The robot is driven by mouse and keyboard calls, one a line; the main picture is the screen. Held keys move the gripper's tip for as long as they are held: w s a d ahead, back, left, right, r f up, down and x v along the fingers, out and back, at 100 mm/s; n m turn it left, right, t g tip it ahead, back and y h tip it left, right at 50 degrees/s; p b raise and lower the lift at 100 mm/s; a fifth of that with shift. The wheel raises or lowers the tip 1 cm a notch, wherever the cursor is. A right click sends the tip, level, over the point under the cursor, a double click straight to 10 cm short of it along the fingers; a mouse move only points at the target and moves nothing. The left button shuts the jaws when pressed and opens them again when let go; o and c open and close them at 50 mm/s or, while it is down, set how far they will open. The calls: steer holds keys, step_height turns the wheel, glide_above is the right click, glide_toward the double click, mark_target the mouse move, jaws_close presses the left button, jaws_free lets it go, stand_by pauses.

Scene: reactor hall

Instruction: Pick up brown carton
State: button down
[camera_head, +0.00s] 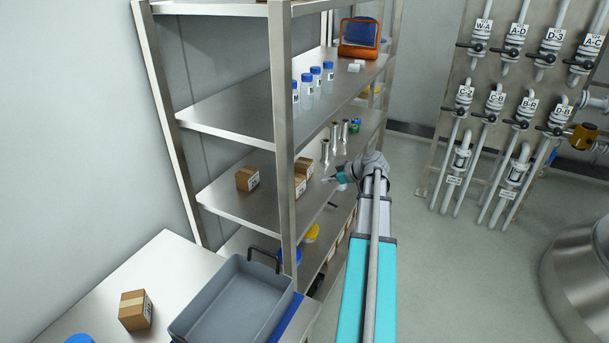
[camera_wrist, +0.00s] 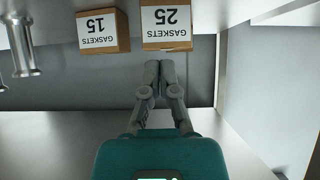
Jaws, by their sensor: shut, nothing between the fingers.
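Brown cartons stand on the middle shelf of the metal rack in the head view: one alone at the left (camera_head: 247,178) and two close together, a rear carton (camera_head: 304,168) and a front carton (camera_head: 300,185) partly behind the rack post. In the wrist view, which appears upside down, a carton labelled GASKETS 25 (camera_wrist: 167,25) and a carton labelled GASKETS 15 (camera_wrist: 103,31) stand side by side. My gripper (camera_wrist: 160,68) is shut and empty, its fingertips near the GASKETS 25 carton. In the head view my gripper (camera_head: 333,178) is at the shelf's front edge.
Metal cylinders (camera_head: 335,135) stand on the same shelf, farther back. Bottles (camera_head: 307,90) stand on the shelf above. A grey tray (camera_head: 225,305) and another brown carton (camera_head: 135,310) are on the near table. The rack post (camera_head: 283,130) stands left of my arm. Valve pipes are at right.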

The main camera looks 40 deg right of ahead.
mark_target(297, 178)
steer(key=w+a, duration=0.1)
steer(key=w, duration=0.2)
steer(key=w+a, duration=0.2)
steer(key=w, duration=0.2)
steer(key=w+a, duration=0.1)
steer(key=w, duration=0.3)
steer(key=shift+w+a, duration=0.25)
steer(key=shift+a, duration=0.05)
steer(key=shift+s+f+b, duration=0.2)
steer(key=shift+f+b, duration=0.25)
steer(key=shift+f, duration=0.05)
steer(key=shift+f+b, duration=0.3)
steer(key=shift+b, duration=0.05)
steer(key=shift+s, duration=0.15)
steer(key=shift+s+a, duration=0.1)
